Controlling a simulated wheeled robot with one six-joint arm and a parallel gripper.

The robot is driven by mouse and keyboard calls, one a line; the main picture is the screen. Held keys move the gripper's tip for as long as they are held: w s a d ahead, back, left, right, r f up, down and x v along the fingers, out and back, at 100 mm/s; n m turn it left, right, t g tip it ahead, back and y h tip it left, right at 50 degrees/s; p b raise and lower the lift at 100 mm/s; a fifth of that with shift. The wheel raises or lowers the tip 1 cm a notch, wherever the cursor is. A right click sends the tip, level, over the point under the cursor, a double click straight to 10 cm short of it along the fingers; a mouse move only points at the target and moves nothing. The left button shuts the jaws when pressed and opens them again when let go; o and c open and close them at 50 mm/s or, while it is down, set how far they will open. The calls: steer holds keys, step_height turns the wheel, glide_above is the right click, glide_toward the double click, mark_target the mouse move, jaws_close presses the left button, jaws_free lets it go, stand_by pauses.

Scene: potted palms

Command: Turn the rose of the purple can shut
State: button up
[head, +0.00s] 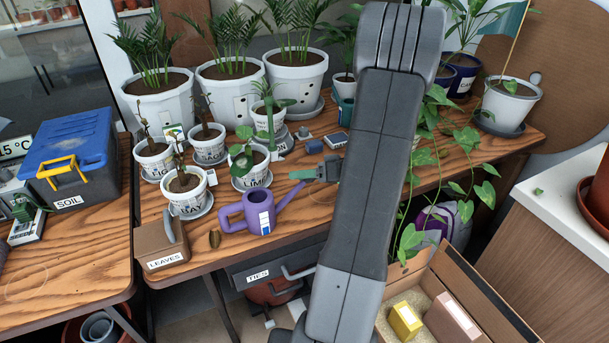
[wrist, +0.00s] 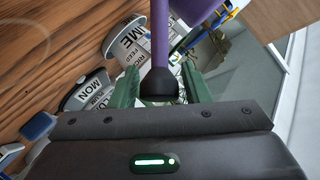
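The purple can (head: 246,212) stands upright on the wooden bench, its handle to the left and its spout rising to the right. A white and blue label is on its body. My gripper (head: 302,175) is at the spout's upper end. In the wrist view, the black rose (wrist: 159,84) at the end of the purple spout (wrist: 160,40) is between the two green fingers of my gripper (wrist: 160,88). The fingers are apart, with a thin gap visible on the rose's right; contact on the left is unclear. I cannot tell how the rose is turned.
Small labelled white pots (head: 188,195) stand on saucers left of and behind the can. A brown box marked LEAVES (head: 162,246) is at the front left. Large potted palms (head: 230,92) stand behind. My arm hides the bench's middle.

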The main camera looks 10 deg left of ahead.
steer(key=c, duration=0.7)
